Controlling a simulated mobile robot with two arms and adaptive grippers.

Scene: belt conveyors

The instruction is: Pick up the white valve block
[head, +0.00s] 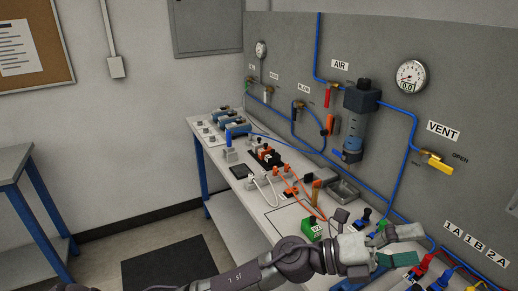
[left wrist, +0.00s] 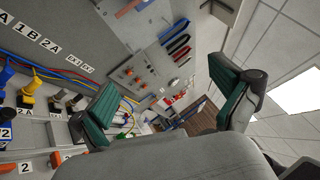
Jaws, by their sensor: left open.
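A small pale block with a blue upright part (head: 230,153) stands on the bench, near its far end in the head view. It may be the white valve block, but it is too small to be sure. My left gripper (head: 406,246) is open with green finger pads, over the near end of the bench, well apart from that block. In the left wrist view the open left gripper (left wrist: 166,98) has nothing between its fingers. I cannot pick out a white valve block in the left wrist view. My right gripper is not in view.
A green block (head: 311,229), a grey tray (head: 343,190) and orange-capped fittings with cables (head: 284,172) lie along the bench. A grey panel (head: 290,50) with blue tubes, a gauge (head: 411,76) and a yellow vent handle (head: 437,165) rises behind. Coloured fittings (left wrist: 28,92) crowd the wrist view's left.

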